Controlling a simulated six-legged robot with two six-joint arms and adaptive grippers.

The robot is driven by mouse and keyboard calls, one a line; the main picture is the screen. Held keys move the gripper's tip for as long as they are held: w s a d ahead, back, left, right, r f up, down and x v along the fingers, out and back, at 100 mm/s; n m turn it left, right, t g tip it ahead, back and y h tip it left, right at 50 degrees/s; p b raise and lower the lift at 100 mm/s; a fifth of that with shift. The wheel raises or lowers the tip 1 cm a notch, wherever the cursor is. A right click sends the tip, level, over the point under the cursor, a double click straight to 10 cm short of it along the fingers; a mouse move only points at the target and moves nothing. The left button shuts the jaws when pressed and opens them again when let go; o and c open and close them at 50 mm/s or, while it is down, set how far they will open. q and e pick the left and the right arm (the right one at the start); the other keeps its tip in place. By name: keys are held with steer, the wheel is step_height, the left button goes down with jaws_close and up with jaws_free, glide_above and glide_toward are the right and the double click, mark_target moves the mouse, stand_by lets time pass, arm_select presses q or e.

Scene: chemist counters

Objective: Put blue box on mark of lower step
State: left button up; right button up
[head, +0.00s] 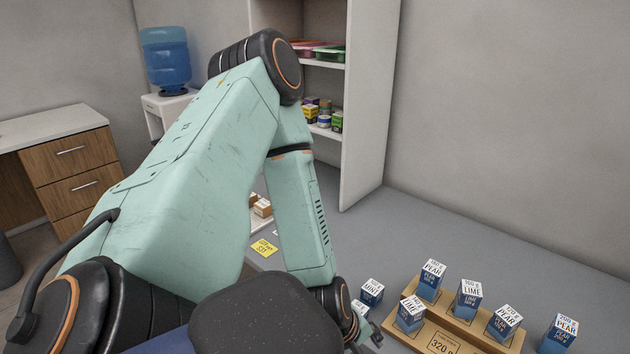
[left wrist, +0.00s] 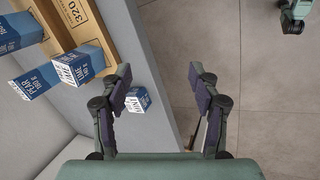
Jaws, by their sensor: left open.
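Several blue-and-white boxes stand at the front right of the counter in the head view. A wooden stepped stand (head: 442,343) with a sign reading 320 carries PEAR and LIME boxes on its upper step and a LIME box (head: 411,313) on its lower step. A MINT box (head: 372,291) stands on the counter left of the stand; a PEAR box (head: 560,333) stands to its right. In the left wrist view my left gripper (left wrist: 160,92) is open and empty. A small blue box (left wrist: 137,100) on the counter shows beside its left finger.
The stand (left wrist: 92,18) fills the upper left of the wrist view, close to the left finger. The counter edge runs below the gripper, with floor beyond. The counter behind the boxes is clear.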

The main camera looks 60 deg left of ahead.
arm_select(q)
steer(key=s+d+f+m+g, duration=0.2)
steer(key=s+d+f+m, duration=0.1)
steer(key=s+m, duration=0.4)
steer(key=s+d+f+m+g, duration=0.2)
steer(key=s+d+f+m, duration=0.1)
steer(key=s+m, duration=0.5)
steer(key=shift+d+f+m+g, duration=0.3)
steer(key=shift+d+f+m, duration=0.1)
steer(key=shift+f+m, duration=0.4)
